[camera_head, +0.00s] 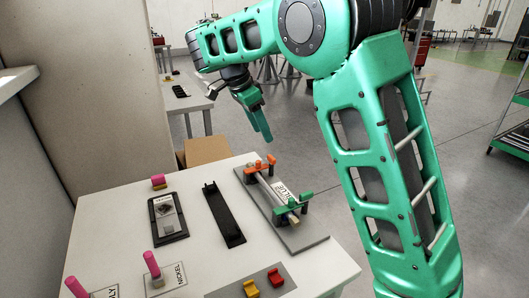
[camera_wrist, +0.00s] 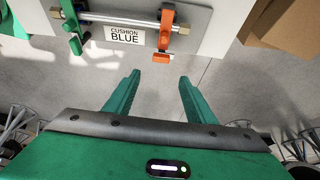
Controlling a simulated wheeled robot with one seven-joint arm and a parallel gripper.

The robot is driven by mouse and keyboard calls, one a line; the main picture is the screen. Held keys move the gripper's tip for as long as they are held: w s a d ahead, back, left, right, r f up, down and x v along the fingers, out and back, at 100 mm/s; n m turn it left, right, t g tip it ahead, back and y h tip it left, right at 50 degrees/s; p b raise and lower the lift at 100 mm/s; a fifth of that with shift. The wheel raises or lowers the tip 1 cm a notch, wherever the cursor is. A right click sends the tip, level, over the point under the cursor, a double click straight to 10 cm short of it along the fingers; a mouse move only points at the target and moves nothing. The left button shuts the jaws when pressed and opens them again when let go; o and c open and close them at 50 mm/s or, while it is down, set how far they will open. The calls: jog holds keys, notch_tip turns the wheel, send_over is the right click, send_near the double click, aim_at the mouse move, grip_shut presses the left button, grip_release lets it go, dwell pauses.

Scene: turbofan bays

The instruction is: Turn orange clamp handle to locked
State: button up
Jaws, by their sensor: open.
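The orange clamp handle (camera_wrist: 164,38) shows in the wrist view at the top, right of the label, with its lower end toward my fingers. In the head view the orange clamp (camera_head: 256,167) is at the far end of a grey plate (camera_head: 309,238). A metal rod (camera_wrist: 138,21) with brass-coloured ends runs through the orange clamp and a green clamp (camera_wrist: 72,25). My gripper (camera_wrist: 159,78) is open and empty; the handle lies beyond its fingertips, apart from them. In the head view my gripper (camera_head: 264,128) hangs above and beyond the plate's far end.
The white table (camera_head: 110,215) also holds a black tray (camera_head: 223,215), a dark-framed panel (camera_head: 168,218), pink-handled pieces (camera_head: 152,264) and yellow and red blocks (camera_head: 275,277). A cardboard box (camera_head: 205,151) stands behind the table. Grey floor is open to the right.

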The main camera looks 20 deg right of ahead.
aim_at(271, 156)
jog(key=x, duration=1)
jog(key=shift+w+a+f, duration=0.1)
jog(key=shift+a+f, duration=0.15)
jog(key=shift+f, duration=0.1)
jog(key=c, duration=1)
